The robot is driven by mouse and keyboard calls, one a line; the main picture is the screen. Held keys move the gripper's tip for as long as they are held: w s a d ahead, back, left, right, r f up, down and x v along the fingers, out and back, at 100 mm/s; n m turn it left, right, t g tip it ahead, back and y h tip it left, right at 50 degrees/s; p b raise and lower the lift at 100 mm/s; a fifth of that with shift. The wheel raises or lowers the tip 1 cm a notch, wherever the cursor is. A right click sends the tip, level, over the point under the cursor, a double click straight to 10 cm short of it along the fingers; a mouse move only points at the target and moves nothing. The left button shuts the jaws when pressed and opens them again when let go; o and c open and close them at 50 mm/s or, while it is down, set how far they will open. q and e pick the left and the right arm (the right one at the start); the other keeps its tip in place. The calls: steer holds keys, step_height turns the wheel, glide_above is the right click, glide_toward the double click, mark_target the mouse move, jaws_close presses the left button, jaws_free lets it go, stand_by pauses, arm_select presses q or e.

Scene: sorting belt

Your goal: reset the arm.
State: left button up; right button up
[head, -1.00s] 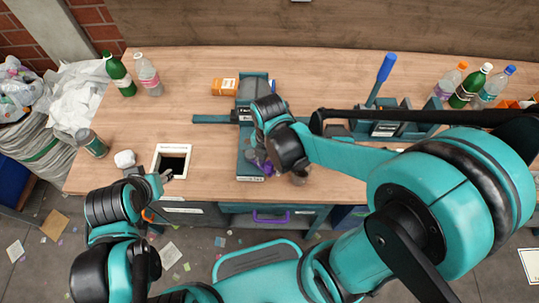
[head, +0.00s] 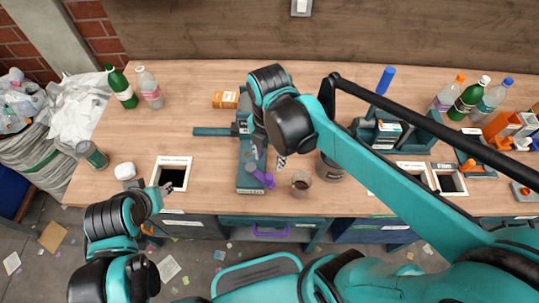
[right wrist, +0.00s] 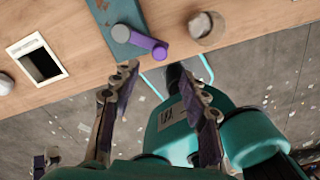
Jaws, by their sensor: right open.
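My right gripper (head: 281,160) hangs over the middle of the table, mostly hidden behind its black wrist in the head view. In the right wrist view its two fingers (right wrist: 158,82) are spread apart with nothing between them. A teal fixture (head: 248,187) with a purple lever (head: 262,178) lies just below and left of it in the head view. The fixture (right wrist: 122,18) and lever (right wrist: 147,42) show beyond the fingertips in the right wrist view. My left gripper (head: 163,190) is low at the table's front edge, beside a white-framed opening (head: 173,161); its jaw gap is unclear.
A glass with brown contents (head: 301,184) and a grey container (head: 329,169) stand right of the fixture. Bottles (head: 122,88) stand at the back left, others (head: 469,98) at the right. A blue-handled lever (head: 385,80) rises near my right arm. The front-left tabletop is partly clear.

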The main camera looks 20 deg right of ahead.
stand_by(0.3)
steer(key=d+m+t, duration=0.1)
steer(key=m+t, duration=0.1)
steer(key=m, duration=0.4)
steer(key=s+d+m+t, duration=0.1)
steer(key=d+m, duration=0.1)
steer(key=m, duration=0.5)
steer(key=d+m+t, duration=0.1)
steer(key=m+t, duration=0.1)
steer(key=m, duration=0.5)
steer(key=shift+s+d+f+t, duration=0.2)
steer(key=shift+d+t, duration=0.1)
steer(key=shift+d, duration=0.1)
steer(key=m+t, duration=0.1)
steer(key=m, duration=0.2)
steer(key=d+m, duration=0.1)
steer(key=m, duration=0.2)
steer(key=shift+d+t, duration=0.15)
steer(key=shift+t, duration=0.25)
